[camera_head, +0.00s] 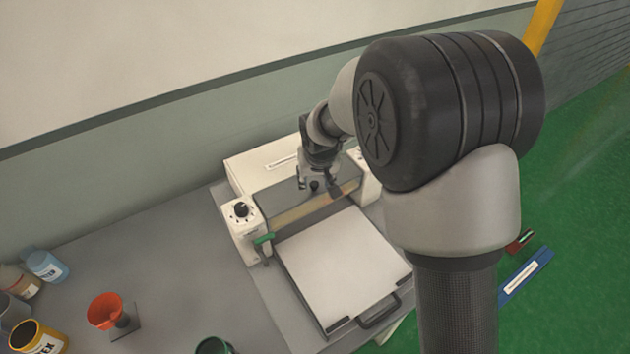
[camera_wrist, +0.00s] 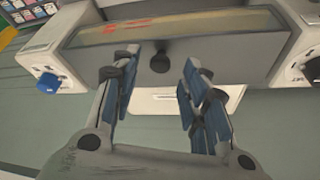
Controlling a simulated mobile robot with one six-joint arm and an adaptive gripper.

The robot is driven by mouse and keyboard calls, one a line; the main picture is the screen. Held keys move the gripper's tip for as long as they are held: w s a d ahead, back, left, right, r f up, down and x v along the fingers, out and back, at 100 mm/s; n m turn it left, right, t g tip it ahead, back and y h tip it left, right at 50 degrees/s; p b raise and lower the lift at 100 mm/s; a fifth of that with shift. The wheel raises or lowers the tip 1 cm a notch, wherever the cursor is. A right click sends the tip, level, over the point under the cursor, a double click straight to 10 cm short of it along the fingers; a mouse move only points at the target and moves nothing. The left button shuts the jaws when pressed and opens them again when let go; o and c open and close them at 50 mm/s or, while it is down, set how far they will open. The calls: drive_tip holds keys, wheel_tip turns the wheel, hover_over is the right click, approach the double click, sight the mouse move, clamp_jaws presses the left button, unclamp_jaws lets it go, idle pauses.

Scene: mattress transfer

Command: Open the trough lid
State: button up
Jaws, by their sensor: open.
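The trough lid (camera_wrist: 228,50) is a grey panel on the white machine, with a small dark knob (camera_wrist: 160,62) on it. In the wrist view the lid lies flat across the top and appears closed. My gripper (camera_wrist: 155,70) is open, with its blue-padded fingers on either side of the knob in the picture. I cannot tell whether the fingers touch the knob. In the head view my gripper (camera_head: 312,184) is over the grey lid (camera_head: 312,208), and my arm hides part of the machine.
A white plate with a black handle (camera_head: 378,312) extends in front. An orange funnel (camera_head: 105,310) and a yellow can (camera_head: 38,338) stand left on the grey table (camera_head: 165,260).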

drive_tip(key=shift+x, duration=0.95)
clamp_jaws()
